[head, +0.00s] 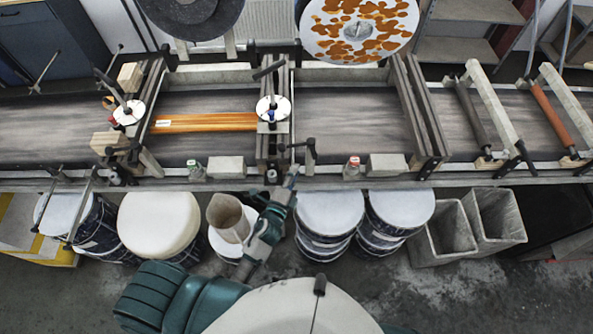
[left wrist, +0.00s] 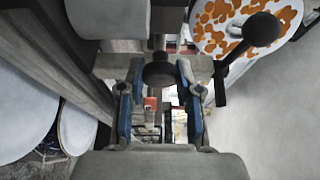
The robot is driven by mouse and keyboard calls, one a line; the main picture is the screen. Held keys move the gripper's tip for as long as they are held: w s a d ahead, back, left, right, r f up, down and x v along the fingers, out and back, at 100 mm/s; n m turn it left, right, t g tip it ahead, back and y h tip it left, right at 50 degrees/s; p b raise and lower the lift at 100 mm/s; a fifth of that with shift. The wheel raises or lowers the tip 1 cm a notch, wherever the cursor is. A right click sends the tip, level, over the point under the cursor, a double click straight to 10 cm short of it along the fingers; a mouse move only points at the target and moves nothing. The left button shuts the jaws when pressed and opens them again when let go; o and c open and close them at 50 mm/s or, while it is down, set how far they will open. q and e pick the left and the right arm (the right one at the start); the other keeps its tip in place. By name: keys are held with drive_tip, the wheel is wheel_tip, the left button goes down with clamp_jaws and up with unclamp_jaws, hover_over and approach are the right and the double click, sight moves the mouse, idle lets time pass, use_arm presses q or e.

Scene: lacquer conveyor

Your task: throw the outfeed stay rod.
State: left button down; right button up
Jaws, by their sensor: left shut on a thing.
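My left gripper (head: 291,177) is at the front edge of the conveyor, just below the right-hand carriage with the white disc (head: 273,108). In the left wrist view the two blue-sided fingers of the gripper (left wrist: 160,105) stand on either side of a dark round knob (left wrist: 160,72), and they are shut on it. I take this knob to be the end of the outfeed stay rod; most of the rod is hidden behind it. A black lever (head: 310,151) stands just beside the gripper in the head view. My right gripper is not in view.
An orange-brown board (head: 205,122) lies on the belt between the carriages. Another black ball-ended handle (left wrist: 262,29) is close to the right of the fingers. A grey block (head: 387,165) and small bottle (head: 352,168) sit on the front rail. Drums (head: 330,212) stand below.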

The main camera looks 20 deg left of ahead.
use_arm(q)
drive_tip(key=c, duration=1.1)
unclamp_jaws()
drive_tip(key=shift+a+f, duration=0.15)
drive_tip(key=shift+f, duration=0.05)
drive_tip(key=shift+c, duration=0.2)
drive_tip(key=o, duration=0.4)
drive_tip(key=shift+a, duration=0.15)
drive_tip(key=shift+c, duration=0.2)
drive_tip(key=shift+a, duration=0.15)
drive_tip(key=s+a, duration=0.1)
drive_tip(key=s, duration=1.1)
drive_tip(key=shift+a, duration=0.3)
drive_tip(key=shift+d, duration=0.25)
